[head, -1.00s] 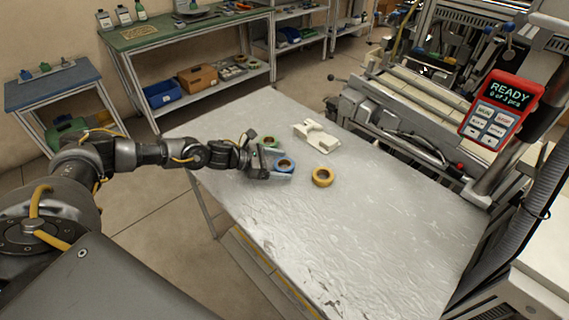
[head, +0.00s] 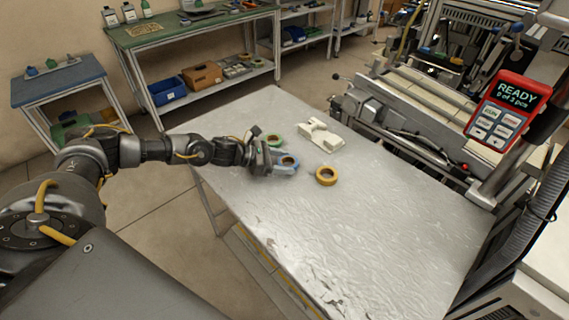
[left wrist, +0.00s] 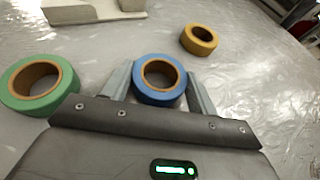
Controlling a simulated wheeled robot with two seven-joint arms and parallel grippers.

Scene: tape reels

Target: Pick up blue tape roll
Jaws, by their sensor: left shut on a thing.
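The blue tape roll (head: 289,161) is at the table's far left part. In the left wrist view the blue roll (left wrist: 159,79) sits between the two fingers of my left gripper (left wrist: 159,90), which are shut on its sides. In the head view my left gripper (head: 283,165) reaches it from the left, low at the table. I cannot tell whether the roll touches the table. My right gripper is not in view.
A green tape roll (head: 275,140) lies just behind the blue one, and a yellow tape roll (head: 326,176) lies to its right. A cream-white dispenser (head: 319,135) stands behind them. The near part of the metal table (head: 370,240) is clear. A machine with a red panel (head: 507,108) borders the right.

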